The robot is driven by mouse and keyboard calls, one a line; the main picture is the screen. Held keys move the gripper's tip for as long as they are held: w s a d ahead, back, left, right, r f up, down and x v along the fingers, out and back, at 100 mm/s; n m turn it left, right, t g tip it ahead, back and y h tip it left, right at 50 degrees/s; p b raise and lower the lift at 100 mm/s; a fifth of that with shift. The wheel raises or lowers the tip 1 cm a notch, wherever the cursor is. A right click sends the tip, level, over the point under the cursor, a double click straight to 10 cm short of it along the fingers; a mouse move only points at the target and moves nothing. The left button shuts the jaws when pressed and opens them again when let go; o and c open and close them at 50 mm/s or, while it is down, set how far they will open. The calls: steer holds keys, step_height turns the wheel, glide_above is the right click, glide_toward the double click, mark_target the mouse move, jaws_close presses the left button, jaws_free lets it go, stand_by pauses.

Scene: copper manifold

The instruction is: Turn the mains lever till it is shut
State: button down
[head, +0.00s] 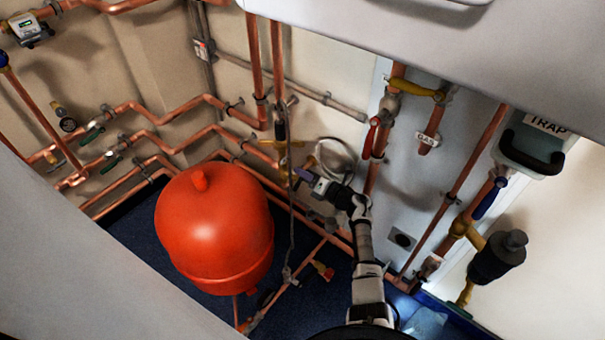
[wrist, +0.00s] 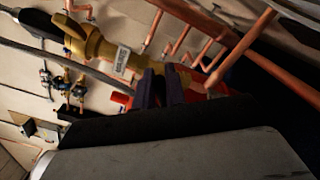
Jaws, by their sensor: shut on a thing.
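A brass valve (wrist: 98,45) with a white tag, too blurred to read, fills the upper left of the wrist view. My gripper (wrist: 163,86) has its dark purple fingers close together right beside the valve, shut on what looks like the mains lever. The held part is mostly hidden by the fingers. A red piece (wrist: 120,98) shows just left of them. In the head view my gripper (head: 302,174) is at the pipes right of the red vessel, below a brass fitting (head: 280,143). The lever's angle cannot be told.
The red expansion vessel (head: 213,225) stands close left of my arm. Copper pipes (head: 175,145) run along the wall. A red-handled valve (head: 372,137), a yellow lever (head: 414,88) and a blue lever (head: 489,198) are to the right.

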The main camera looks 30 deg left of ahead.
steer(key=m, duration=0.3)
steer(key=f+m, duration=0.1)
steer(key=m, duration=0.1)
steer(key=shift+w+f, duration=0.1)
steer(key=shift+w, duration=0.15)
steer(key=shift+f+m+p, duration=0.15)
steer(key=shift+m+p, duration=0.05)
steer(key=shift+m, duration=0.55)
steer(key=shift+f+m+p, duration=0.15)
steer(key=shift+m, duration=0.6)
steer(key=shift+f, duration=0.1)
steer(key=c, duration=1.5)
jaws_free()
steer(key=shift+o, duration=0.2)
